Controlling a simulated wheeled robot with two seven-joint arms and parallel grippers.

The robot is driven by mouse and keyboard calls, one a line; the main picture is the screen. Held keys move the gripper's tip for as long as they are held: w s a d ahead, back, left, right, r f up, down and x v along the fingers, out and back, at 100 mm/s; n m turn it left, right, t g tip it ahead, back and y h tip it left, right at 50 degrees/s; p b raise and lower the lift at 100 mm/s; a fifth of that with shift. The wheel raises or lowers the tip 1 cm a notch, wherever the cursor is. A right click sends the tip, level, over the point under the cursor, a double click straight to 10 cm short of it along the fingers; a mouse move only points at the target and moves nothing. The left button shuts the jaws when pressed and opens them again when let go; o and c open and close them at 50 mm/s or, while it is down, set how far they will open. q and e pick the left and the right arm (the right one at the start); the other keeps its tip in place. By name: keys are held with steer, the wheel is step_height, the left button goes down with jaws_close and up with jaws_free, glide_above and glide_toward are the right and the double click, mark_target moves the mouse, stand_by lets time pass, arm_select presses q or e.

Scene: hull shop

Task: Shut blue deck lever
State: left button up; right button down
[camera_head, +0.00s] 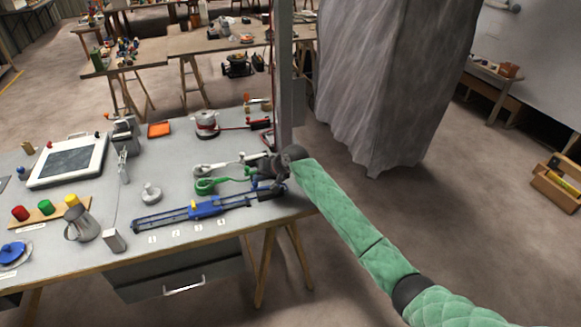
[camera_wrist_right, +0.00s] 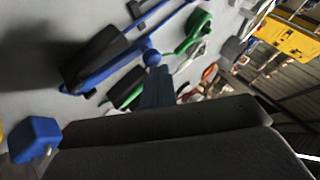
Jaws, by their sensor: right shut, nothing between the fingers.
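A long blue deck fitting (camera_head: 208,208) lies along the front of the grey bench, with a dark part at its right end. In the right wrist view, a blue bar (camera_wrist_right: 118,67) with a black block on it and a small blue knob shows. I cannot tell which blue part is the lever, nor how far it is swung. My right gripper (camera_head: 272,180) is low over the fitting's right end, shut and empty. Its fingertips are hard to make out, and I cannot tell whether they touch the fitting. My left gripper is not in view.
A green lever (camera_head: 208,185) and a white lever (camera_head: 220,166) lie just behind the blue fitting. A red-handled winch (camera_head: 207,125) stands further back. A grey post (camera_head: 284,75) rises close to my right wrist. A metal jug (camera_head: 82,222) stands on the left.

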steer(key=shift+s+a+f, duration=0.25)
steer(key=shift+a+f, duration=0.4)
steer(key=shift+f, duration=0.15)
steer(key=shift+d, duration=0.1)
